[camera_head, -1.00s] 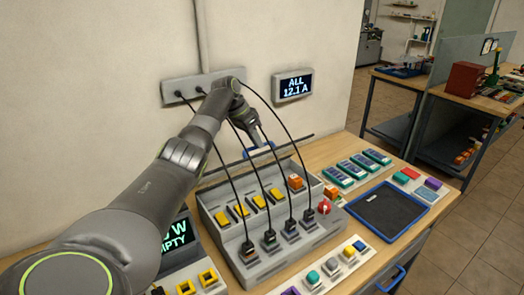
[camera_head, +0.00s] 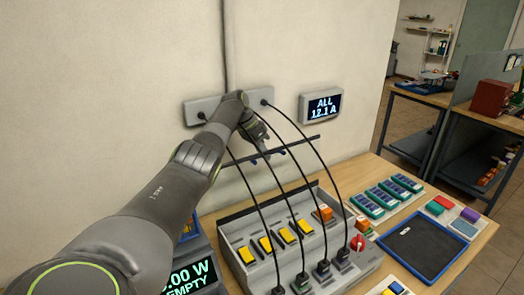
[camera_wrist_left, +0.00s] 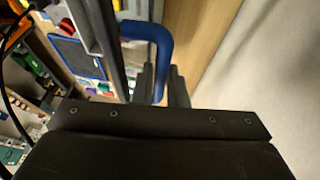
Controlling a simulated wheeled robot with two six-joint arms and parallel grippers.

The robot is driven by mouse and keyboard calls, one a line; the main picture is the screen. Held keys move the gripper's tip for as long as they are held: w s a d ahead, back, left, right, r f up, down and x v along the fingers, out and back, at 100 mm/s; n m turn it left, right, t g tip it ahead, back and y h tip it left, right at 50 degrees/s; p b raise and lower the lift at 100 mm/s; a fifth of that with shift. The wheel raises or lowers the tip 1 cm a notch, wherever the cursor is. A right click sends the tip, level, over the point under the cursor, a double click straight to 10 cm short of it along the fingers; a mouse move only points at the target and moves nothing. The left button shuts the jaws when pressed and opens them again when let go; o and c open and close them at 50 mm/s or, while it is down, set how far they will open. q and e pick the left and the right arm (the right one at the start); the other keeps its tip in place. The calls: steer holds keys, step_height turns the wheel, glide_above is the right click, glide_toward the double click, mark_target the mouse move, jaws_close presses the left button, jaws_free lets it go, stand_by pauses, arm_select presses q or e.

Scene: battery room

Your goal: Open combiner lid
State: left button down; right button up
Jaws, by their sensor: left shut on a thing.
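The combiner (camera_head: 238,232) is a grey box on the bench with yellow switches, an orange block, a red knob and black cables plugged along its front. A thin dark bar (camera_head: 303,141), which looks like the lid's edge, is raised above the box. Its blue handle (camera_head: 282,152) also shows in the left wrist view (camera_wrist_left: 163,50). My left gripper (camera_head: 264,152) is shut on this handle; its dark fingers (camera_wrist_left: 160,88) flank it. How the lid joins the box is unclear. My right gripper is not in view.
Black cables run from wall sockets (camera_head: 197,113) past the bar to the combiner. A wall display (camera_head: 321,105) reads ALL 12.1 A. A wattage display (camera_head: 186,278) stands at the left. A blue-rimmed tray (camera_head: 379,249) and green-blue modules (camera_head: 367,206) lie to the right.

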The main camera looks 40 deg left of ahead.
arm_select(q)
steer(key=shift+s+f, duration=0.2)
steer(key=shift+f, duration=0.65)
steer(key=c, duration=1.6)
jaws_free()
steer(key=shift+w, duration=0.15)
steer(key=shift+c, duration=0.2)
steer(key=shift+o, duration=0.9)
steer(key=shift+w+f, duration=0.1)
steer(key=shift+w, duration=0.25)
steer(key=shift+s+a+r, duration=0.1)
steer(key=shift+s+r, duration=0.1)
steer(key=shift+r, duration=0.3)
steer(key=b+v, duration=0.3)
steer(key=v, duration=1.3)
steer(key=shift+a+r, duration=0.2)
steer(key=shift+r, duration=0.1)
steer(key=shift+w, duration=0.2)
